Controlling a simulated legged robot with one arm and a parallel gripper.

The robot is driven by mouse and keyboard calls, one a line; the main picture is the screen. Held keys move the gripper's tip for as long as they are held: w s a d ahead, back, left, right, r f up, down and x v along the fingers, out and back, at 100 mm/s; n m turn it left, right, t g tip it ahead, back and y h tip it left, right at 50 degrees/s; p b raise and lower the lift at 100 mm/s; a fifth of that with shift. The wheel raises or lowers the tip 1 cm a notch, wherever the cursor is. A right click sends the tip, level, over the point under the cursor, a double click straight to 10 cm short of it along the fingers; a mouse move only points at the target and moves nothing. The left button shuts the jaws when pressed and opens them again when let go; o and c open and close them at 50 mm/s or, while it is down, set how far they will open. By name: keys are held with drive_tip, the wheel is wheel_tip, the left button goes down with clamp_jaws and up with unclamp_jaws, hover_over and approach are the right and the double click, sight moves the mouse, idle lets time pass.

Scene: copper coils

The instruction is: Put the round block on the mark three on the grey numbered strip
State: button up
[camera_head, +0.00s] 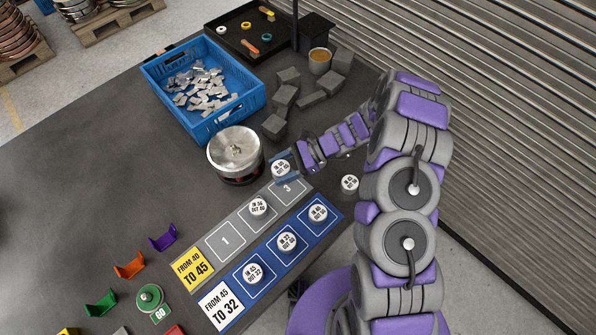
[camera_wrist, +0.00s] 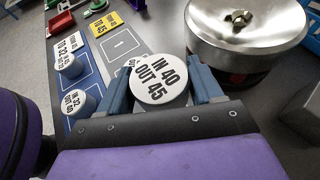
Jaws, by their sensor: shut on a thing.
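My gripper (camera_head: 283,169) is shut on a round block (camera_wrist: 160,80) with a white top reading "IN 40 OUT 45"; a blue finger shows on each side. The held block (camera_head: 280,168) appears at the far end of the grey numbered strip (camera_head: 225,242), by the mark three (camera_head: 289,188). I cannot tell how high it is above the surface. The figure 3 is visible below the block in the head view. Another round block (camera_head: 258,207) covers the middle mark of the strip. Mark one (camera_wrist: 120,43) is bare.
A blue strip (camera_head: 262,270) beside it holds three round blocks. Another round block (camera_head: 349,184) stands right of the strips. A steel-topped round machine (camera_head: 235,152) stands close left of my gripper. A blue crate (camera_head: 204,123) of metal pieces and grey blocks (camera_head: 285,95) lie behind.

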hover_over(286, 188)
drive_tip(key=f, duration=0.5)
drive_tip(key=shift+d+b, duration=0.4)
drive_tip(key=shift+d+f, duration=0.3)
drive_tip(key=shift+f, duration=0.2)
drive_tip(key=f, duration=0.1)
drive_tip(key=a+f, duration=0.1)
drive_tip(key=f, duration=0.1)
drive_tip(key=shift+s+a+f+b, duration=0.1)
drive_tip(key=shift+f+b, duration=0.15)
drive_tip(key=shift+b, duration=0.1)
drive_tip(key=shift+a+f, duration=0.15)
drive_tip(key=shift+a, duration=0.05)
drive_tip(key=shift+d, duration=0.3)
drive_tip(key=o, duration=0.9)
drive_tip(key=shift+d, duration=0.25)
drive_tip(key=o, duration=0.3)
drive_tip(key=shift+a, duration=0.45)
drive_tip(key=shift+d+r, duration=0.2)
drive_tip(key=shift+d, duration=0.05)
drive_tip(key=p+v, duration=0.1)
drive_tip(key=v, duration=1)
drive_tip(key=shift+d+p, duration=0.3)
drive_tip(key=shift+d, duration=0.1)
drive_tip(key=shift+w+r, duration=0.15)
drive_tip(key=shift+w, duration=0.05)
